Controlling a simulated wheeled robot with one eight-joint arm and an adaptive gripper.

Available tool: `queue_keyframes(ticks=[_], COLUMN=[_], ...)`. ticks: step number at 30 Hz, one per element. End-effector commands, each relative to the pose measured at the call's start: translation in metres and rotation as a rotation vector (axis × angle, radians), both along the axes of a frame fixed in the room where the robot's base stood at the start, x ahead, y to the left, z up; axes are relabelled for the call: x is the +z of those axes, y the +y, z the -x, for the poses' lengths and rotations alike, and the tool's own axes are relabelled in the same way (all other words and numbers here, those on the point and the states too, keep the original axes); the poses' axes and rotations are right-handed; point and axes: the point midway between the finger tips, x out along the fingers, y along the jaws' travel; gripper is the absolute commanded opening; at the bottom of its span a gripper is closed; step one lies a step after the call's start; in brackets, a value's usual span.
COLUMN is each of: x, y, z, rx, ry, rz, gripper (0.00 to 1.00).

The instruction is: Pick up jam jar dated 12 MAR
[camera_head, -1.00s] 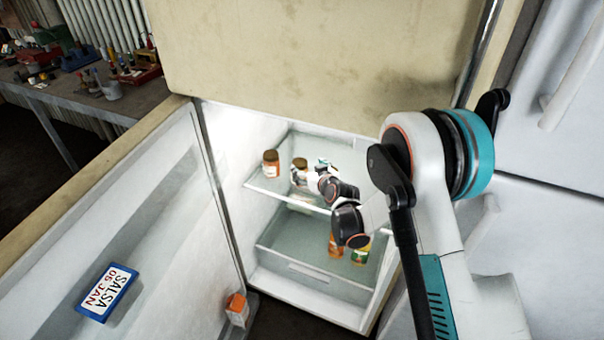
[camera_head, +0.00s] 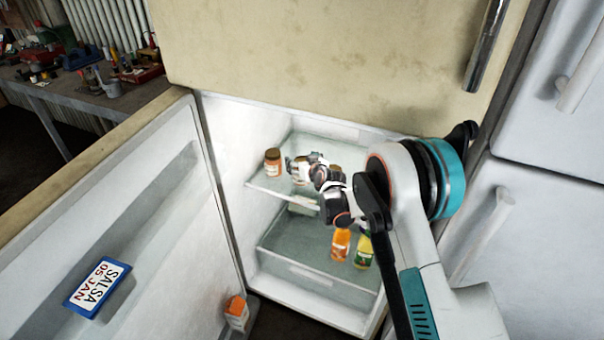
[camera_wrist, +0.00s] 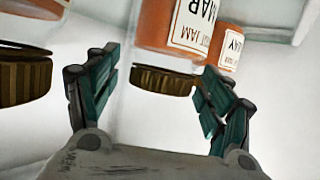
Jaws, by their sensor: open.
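The jam jar marked MAR (camera_wrist: 170,30) has an orange body, a white label and a brown lid (camera_wrist: 163,80). It appears upside down in the wrist view. The day on its label is cut off. My gripper (camera_wrist: 160,60) is open, its teal fingers on either side of the lid in the picture; I cannot tell whether they touch the jar. In the head view my gripper (camera_head: 299,168) is at the fridge's upper shelf, largely hiding the jars there.
A jar marked MAY (camera_wrist: 226,45) stands close by at right, and another brown-lidded jar (camera_wrist: 25,78) at left. The upper shelf's left jar (camera_head: 273,162) is clear of my arm. Orange and yellow containers (camera_head: 341,244) stand below. The open fridge door (camera_head: 150,200) bounds the left.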

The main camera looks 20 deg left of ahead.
Motion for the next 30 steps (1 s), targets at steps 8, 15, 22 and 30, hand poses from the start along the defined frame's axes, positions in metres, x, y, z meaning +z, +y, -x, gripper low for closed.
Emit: queue_keyframes(ticks=[8, 15, 22, 30], x=[0.0, 0.001, 0.003, 0.029], y=[0.0, 0.0, 0.0, 0.0], z=[0.0, 0.0, 0.001, 0.0], rx=[0.0, 0.0, 0.0, 0.0], ry=[0.0, 0.0, 0.001, 0.0], rz=[0.0, 0.0, 0.001, 0.0], gripper=[0.31, 0.09, 0.09, 0.0])
